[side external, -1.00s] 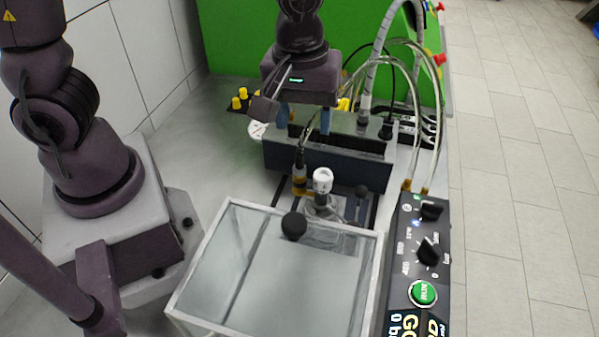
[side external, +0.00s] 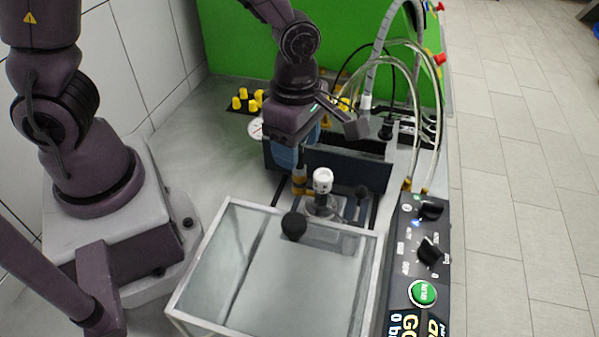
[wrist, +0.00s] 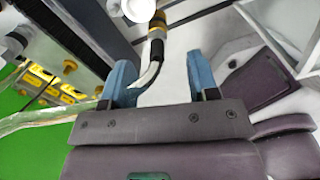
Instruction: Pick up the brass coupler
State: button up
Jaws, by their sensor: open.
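A brass-coloured coupler (side external: 299,185) stands at the front of the dark block, beside the white-capped fitting. In the wrist view, a brass-coloured part (wrist: 157,20) with a black sleeve and a curved silvery tube shows ahead of the fingers. I cannot tell exactly where the coupler ends and the fittings around it begin. My gripper (side external: 296,156) is tilted, with blue fingers just above and behind the coupler. In the wrist view my gripper (wrist: 160,65) is open, and the tube runs through the gap between its fingers. No grip on the coupler shows.
The dark block (side external: 350,172) stands close beside my fingers. A white-capped fitting (side external: 323,180) and a glass-topped tank (side external: 290,290) are in front. Yellow knobs (side external: 245,98) stand behind left. Clear hoses (side external: 415,130) and a control panel (side external: 420,260) are on the right.

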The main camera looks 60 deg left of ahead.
aim_at(299, 171)
jog(key=f, duration=0.6)
jog(key=shift+w+d+f, duration=0.1)
jog(key=shift+w+f, duration=0.1)
grip_shut()
